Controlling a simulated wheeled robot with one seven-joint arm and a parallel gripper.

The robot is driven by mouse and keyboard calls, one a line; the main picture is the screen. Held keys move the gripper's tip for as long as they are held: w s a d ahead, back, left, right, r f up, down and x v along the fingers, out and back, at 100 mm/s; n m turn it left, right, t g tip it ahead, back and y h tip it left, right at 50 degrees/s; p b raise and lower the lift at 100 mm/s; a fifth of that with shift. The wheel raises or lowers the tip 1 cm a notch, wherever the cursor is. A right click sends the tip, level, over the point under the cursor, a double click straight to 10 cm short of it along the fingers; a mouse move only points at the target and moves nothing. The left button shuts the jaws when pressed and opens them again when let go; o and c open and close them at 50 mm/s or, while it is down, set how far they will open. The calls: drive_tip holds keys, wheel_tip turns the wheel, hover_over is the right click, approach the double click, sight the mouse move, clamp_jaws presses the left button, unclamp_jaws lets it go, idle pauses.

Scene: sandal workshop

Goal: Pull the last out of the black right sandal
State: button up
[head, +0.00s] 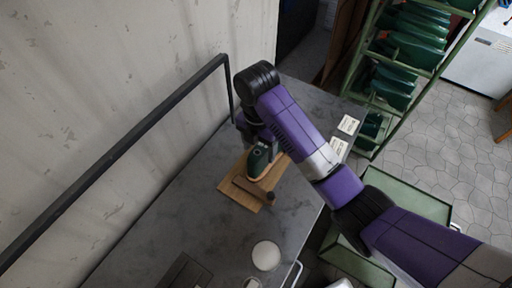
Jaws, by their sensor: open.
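A dark green last (260,160) stands on a wooden board (228,184) on the grey table. A light rim shows along its lower edge. The sandal around it is too small and dark to make out clearly. My gripper (266,143) is open, pointing down, right at the upper end of the last. My arm covers most of the gripper from above, so the fingertips and any contact with the last are hidden.
A brown tool-like piece (252,191) lies on the board in front of the last. A white round item (266,255) and a dark mat (186,272) are at the near end. White cards (348,124) lie right. A black rail (120,150) runs along the wall.

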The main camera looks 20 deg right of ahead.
drive_tip(key=shift+s+f+b, duration=0.1)
drive_tip(key=shift+f+b, duration=0.2)
drive_tip(key=shift+f, duration=2.55)
drive_tip(key=shift+d+r, duration=0.1)
clamp_jaws()
